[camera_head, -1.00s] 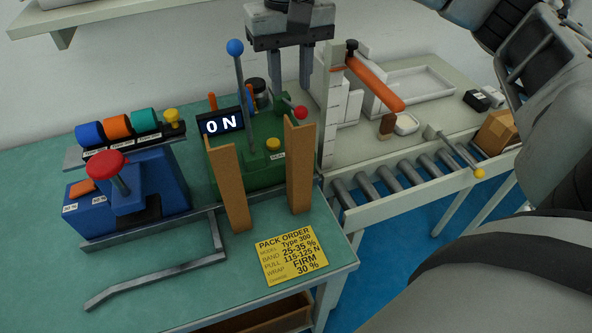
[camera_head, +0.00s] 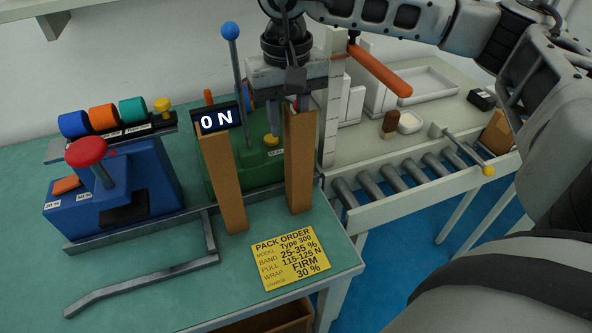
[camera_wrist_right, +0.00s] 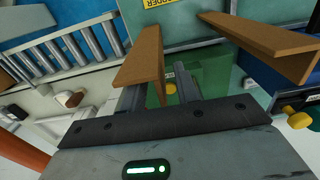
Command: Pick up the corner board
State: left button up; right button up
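Two brown corner boards stand upright on the green table, a left one (camera_head: 226,185) and a right one (camera_head: 300,165). My right gripper (camera_head: 289,115) points down at the top of the right board, its fingers apart. In the right wrist view, that board (camera_wrist_right: 146,58) reaches up to the space between the open fingers (camera_wrist_right: 160,92); I cannot tell whether they touch it. The other board (camera_wrist_right: 268,42) is apart, to the right. My left gripper is not in view.
A green machine (camera_head: 245,175) with a blue-knobbed lever (camera_head: 231,32) and an ON display (camera_head: 219,119) stands close behind the boards. A blue device with a red knob (camera_head: 86,152) is at left. A yellow pack order card (camera_head: 291,258) lies in front. A roller conveyor (camera_head: 405,180) is at right.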

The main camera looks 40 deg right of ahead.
grip_shut()
jog(key=shift+r, duration=0.1)
jog(key=shift+r, duration=0.1)
